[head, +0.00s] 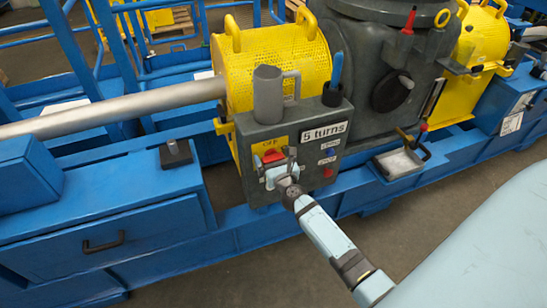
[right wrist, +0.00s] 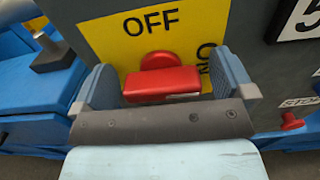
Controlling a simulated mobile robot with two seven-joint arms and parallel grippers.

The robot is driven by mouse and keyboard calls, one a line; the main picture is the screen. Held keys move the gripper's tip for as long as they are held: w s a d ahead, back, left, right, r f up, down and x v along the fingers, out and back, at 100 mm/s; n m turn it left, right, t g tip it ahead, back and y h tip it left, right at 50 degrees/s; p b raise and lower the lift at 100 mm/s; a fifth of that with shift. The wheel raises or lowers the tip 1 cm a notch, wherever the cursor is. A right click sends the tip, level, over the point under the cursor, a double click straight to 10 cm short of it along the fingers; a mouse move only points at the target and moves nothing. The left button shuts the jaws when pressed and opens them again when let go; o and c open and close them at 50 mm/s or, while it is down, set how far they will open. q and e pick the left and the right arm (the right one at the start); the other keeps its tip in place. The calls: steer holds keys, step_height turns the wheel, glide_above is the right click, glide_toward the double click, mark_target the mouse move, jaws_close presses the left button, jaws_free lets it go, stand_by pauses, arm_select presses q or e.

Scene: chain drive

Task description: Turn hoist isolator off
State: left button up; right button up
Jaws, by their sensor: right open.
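The hoist isolator is a red handle (right wrist: 162,84) on a yellow plate (right wrist: 190,38) marked OFF at the top and ON at the right. Its bar lies level in the right wrist view. In the head view the red handle (head: 272,156) shows just above my right gripper (head: 277,173), on the front of a grey control box (head: 252,135). My right gripper, also in the right wrist view (right wrist: 163,72), is open, with one finger on each side of the handle. Gaps show beside the handle; part of ON is hidden by the right finger. My left gripper is out of view.
A grey cylinder (head: 267,95) and a blue-handled tool (head: 336,72) stand on top. A blue frame (head: 120,210) runs below.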

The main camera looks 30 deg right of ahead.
steer(key=c, duration=0.9)
